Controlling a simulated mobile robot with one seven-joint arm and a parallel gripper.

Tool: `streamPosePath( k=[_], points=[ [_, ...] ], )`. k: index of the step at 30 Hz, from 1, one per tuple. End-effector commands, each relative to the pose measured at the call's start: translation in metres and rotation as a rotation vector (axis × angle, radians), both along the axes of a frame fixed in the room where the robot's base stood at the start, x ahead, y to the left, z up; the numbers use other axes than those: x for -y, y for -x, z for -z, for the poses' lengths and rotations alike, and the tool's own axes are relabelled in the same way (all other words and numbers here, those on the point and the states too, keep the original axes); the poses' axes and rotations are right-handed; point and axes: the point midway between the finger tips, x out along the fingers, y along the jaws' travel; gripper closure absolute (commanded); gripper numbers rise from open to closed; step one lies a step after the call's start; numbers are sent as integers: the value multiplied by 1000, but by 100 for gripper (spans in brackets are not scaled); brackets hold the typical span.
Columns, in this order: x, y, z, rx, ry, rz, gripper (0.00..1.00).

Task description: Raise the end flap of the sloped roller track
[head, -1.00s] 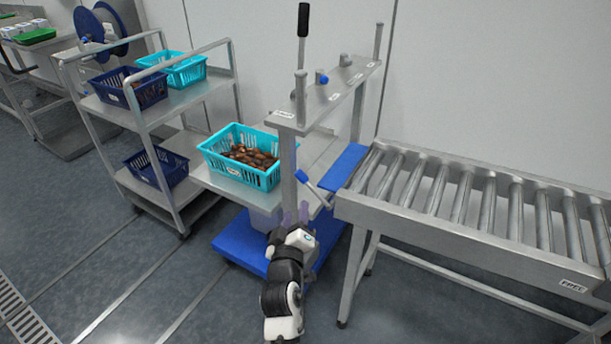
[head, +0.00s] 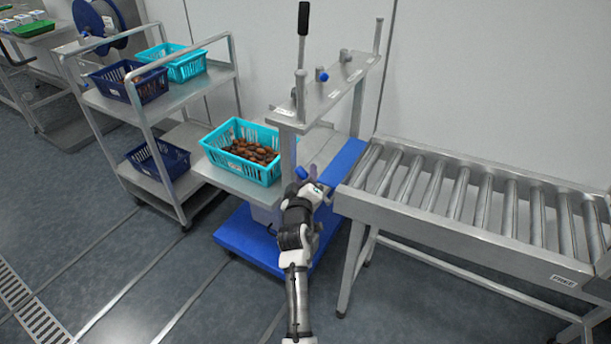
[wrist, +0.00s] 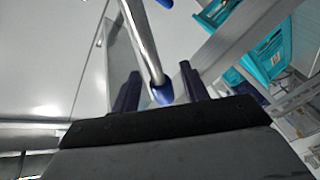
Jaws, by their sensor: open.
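The sloped roller track (head: 440,222) stands at the right, with bare metal rollers. A blue flap (head: 345,162) lies at its left end, beside the metal stand. My gripper (wrist: 158,88) is at the stand's front post, just left of the flap. In the wrist view its two dark fingers are open. A metal bar with a blue tip (wrist: 161,93) shows between the fingers; I cannot tell whether they touch it. In the head view a blue grip (head: 302,172) shows just above my gripper, which hides much of the bar.
A teal crate of dates (head: 244,171) sits on the shelf left of the stand (head: 325,100). A blue base (head: 250,243) lies below. A cart (head: 185,100) with crates stands farther left. The floor in front is clear.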

Motion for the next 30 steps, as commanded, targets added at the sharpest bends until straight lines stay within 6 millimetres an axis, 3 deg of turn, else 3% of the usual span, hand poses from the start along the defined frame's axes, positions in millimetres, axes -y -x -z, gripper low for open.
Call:
streamPosePath(
  k=[8, 18, 30],
  points=[
    [0, -2, 0, -1, 0, 1, 55],
    [0, -1, 0, -1, 0, 1, 99],
    [2, 0, 0, 11, -22, 0, 100]
  ],
)
